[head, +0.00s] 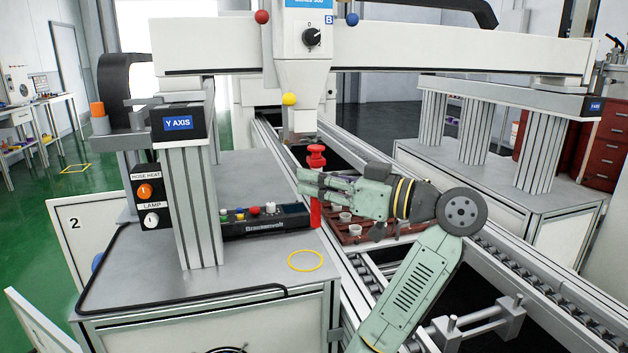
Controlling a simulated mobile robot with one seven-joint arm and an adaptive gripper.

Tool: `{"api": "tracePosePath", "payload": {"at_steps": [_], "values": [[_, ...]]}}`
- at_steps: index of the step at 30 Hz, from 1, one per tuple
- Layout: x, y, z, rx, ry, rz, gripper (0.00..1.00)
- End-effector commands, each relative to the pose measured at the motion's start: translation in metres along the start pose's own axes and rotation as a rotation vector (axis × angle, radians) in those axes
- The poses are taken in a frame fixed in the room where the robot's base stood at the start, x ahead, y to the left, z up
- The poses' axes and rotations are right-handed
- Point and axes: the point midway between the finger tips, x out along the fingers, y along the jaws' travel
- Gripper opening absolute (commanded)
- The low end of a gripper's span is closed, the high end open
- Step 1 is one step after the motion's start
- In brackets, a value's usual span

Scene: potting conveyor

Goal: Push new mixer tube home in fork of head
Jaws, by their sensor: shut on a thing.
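The red mixer tube (316,212) stands upright, with its wider top (316,152) showing above my gripper and its lower end showing below. My gripper (314,182) reaches in from the right and is shut on the tube's middle part, which the fingers hide. The white head (298,85) hangs from the gantry above. The grey fork (302,137) at the head's lower end is close to the tube's top. I cannot tell whether the top is seated in the fork or just in front of it.
A tray (352,238) with small white cups sits on the conveyor under my gripper. A black control box (265,221) stands at left on the grey bench (200,278), near a yellow ring mark (305,261). The gantry beam (460,57) crosses above.

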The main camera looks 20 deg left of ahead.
Motion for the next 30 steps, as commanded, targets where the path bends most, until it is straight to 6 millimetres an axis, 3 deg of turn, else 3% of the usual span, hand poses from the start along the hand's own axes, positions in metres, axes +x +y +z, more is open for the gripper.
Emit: {"api": "tracePosePath", "payload": {"at_steps": [16,30], "values": [[0.028,0.027,-0.001,0.001,0.0,-0.002,0.0],[0.03,0.03,0.0,-0.001,-0.001,-0.001,0.0]]}}
